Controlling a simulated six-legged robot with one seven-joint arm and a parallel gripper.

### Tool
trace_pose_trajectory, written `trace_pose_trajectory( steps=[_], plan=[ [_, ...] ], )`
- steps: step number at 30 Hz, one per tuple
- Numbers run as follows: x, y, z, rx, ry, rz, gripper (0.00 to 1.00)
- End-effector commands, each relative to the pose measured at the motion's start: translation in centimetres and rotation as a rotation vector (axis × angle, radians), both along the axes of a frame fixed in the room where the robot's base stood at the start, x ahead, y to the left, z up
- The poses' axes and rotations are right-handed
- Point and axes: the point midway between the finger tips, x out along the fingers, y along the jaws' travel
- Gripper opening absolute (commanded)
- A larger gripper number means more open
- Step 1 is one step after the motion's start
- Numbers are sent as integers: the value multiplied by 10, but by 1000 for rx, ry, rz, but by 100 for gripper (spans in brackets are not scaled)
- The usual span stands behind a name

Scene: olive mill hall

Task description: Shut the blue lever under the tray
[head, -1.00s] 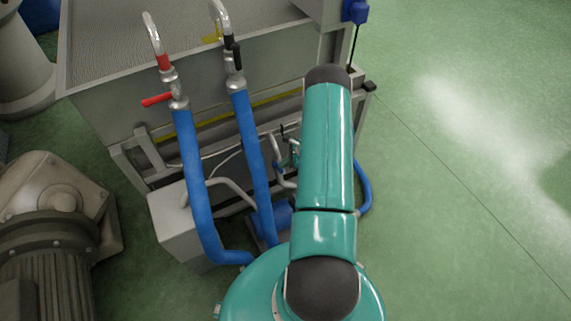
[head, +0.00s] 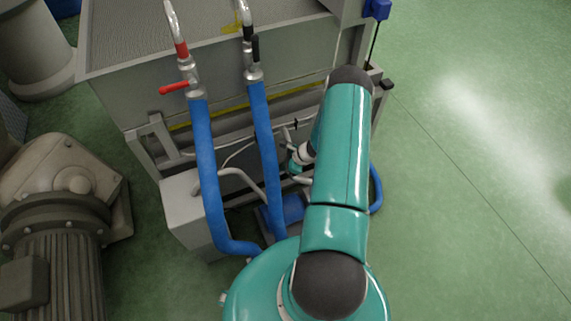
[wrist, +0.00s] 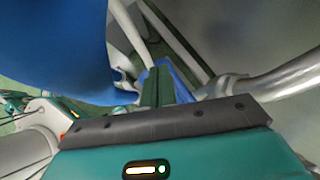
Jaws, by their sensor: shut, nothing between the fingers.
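The grey metal tray (head: 150,100) stands on a frame at the upper left of the head view, with blue hoses in front of its near side. My gripper (wrist: 157,75) is shut and empty in the wrist view, its dark green fingers side by side. A bright blue piece (wrist: 186,76) shows just behind and beside the fingertips; I cannot tell whether it is the lever or whether they touch. In the head view my wrist reaches under the tray, and my arm hides part of that space. No blue lever can be made out there.
Two blue hoses (head: 207,170) hang close left of my arm. They have a red-handled valve (head: 175,87) and a black-handled valve (head: 255,48). A grey box (head: 192,205) and a blue motor (head: 290,208) sit below. A large motor (head: 60,225) stands left. Green floor is free right.

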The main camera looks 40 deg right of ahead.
Motion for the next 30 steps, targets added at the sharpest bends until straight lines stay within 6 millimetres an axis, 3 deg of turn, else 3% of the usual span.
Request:
trace_pose_trajectory(
  steps=[14, 30],
  plan=[
    [3, 8, -9, 3, -1, 1, 0],
    [-1, 4, -1, 1, -2, 1, 0]
  ],
)
